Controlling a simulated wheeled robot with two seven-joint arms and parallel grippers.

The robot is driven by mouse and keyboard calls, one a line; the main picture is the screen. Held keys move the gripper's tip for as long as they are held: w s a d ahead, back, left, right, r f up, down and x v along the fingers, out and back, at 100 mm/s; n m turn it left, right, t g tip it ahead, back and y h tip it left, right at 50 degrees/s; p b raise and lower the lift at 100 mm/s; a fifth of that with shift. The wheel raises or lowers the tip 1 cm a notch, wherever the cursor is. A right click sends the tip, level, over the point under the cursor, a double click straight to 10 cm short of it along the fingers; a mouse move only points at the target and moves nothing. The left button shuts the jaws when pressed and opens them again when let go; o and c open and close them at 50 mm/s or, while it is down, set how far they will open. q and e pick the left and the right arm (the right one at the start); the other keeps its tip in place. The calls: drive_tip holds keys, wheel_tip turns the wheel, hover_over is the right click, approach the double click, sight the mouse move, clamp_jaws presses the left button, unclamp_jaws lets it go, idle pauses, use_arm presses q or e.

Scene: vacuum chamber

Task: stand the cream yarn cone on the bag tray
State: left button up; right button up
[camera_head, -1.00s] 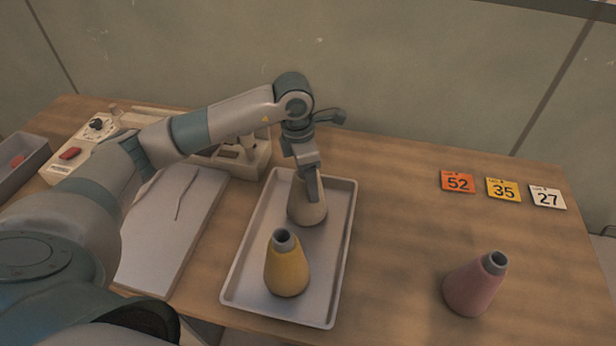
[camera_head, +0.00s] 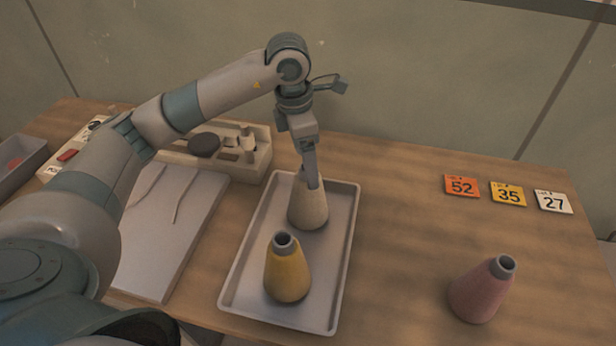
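The cream yarn cone (camera_head: 308,210) stands upright on the grey metal tray (camera_head: 343,233), toward its back half. A yellow yarn cone (camera_head: 286,272) stands in front of it on the same tray. My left gripper (camera_head: 311,184) points down at the top of the cream cone. Its fingers cover the cone's tip, and I cannot tell whether they are closed on it or slightly apart. My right gripper is not in view.
A pink yarn cone (camera_head: 481,290) stands on the table right of the tray. Orange, yellow and white number cards (camera_head: 508,194) lie at the back right. A pale machine (camera_head: 253,162) and a white board (camera_head: 165,240) are on the left. Table between tray and pink cone is clear.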

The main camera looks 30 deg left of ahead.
use_arm(q)
drive_tip(key=r, duration=0.1)
drive_tip(key=r+b, duration=0.1)
drive_tip(key=r, duration=0.3)
drive_tip(key=shift+s+a+r, duration=0.1)
drive_tip(key=shift+s+a, duration=0.15)
idle(0.4)
